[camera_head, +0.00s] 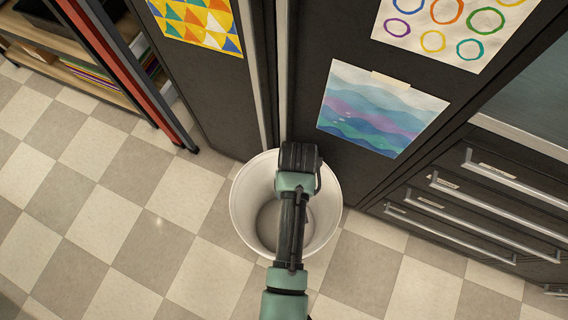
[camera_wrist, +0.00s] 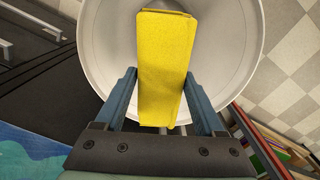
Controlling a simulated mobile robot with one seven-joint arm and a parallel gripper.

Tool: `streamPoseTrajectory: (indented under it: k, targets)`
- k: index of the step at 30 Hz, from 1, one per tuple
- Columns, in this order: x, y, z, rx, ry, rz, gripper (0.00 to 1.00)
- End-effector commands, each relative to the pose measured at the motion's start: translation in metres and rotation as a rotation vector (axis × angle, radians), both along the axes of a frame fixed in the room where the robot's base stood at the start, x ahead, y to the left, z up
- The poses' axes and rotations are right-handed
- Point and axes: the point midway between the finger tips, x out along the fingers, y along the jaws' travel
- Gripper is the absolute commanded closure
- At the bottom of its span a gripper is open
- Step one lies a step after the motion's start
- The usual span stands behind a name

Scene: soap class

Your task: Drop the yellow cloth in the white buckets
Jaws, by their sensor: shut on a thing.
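A yellow cloth (camera_wrist: 165,65), a folded block shape, is between the two fingers of my gripper (camera_wrist: 164,90) in the wrist view. My gripper is shut on it and holds it over the white bucket (camera_wrist: 235,50). In the head view the white bucket (camera_head: 243,208) stands on the floor against dark cabinets. My arm reaches over it and hides part of its opening. The cloth and the fingertips are hidden in the head view. How far the cloth is above the bucket's rim I cannot tell.
Dark cabinet doors (camera_head: 340,50) with taped paintings stand right behind the bucket. A drawer unit with metal handles (camera_head: 470,205) is to the right. A shelf with a red-edged panel (camera_head: 115,75) is at the left. The checkered floor (camera_head: 100,220) is clear.

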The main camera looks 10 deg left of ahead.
Motion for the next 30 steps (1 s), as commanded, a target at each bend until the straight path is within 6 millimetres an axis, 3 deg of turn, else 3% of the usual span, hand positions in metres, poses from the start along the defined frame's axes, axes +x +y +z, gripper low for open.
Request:
streamPoseTrajectory:
  k: [3, 4, 8, 16, 20, 30]
  targets:
    - [0.000, 0.000, 0.001, 0.000, 0.000, 0.000, 0.89]
    - [0.000, 0.000, 0.001, 0.000, 0.000, 0.000, 0.25]
    - [0.000, 0.000, 0.001, 0.000, 0.000, 0.000, 0.02]
    - [0.000, 0.000, 0.002, 0.000, -0.001, 0.000, 0.00]
    - [0.001, 0.000, 0.014, 0.000, -0.003, 0.000, 0.00]
    - [0.001, 0.000, 0.087, 0.000, -0.005, 0.000, 0.00]
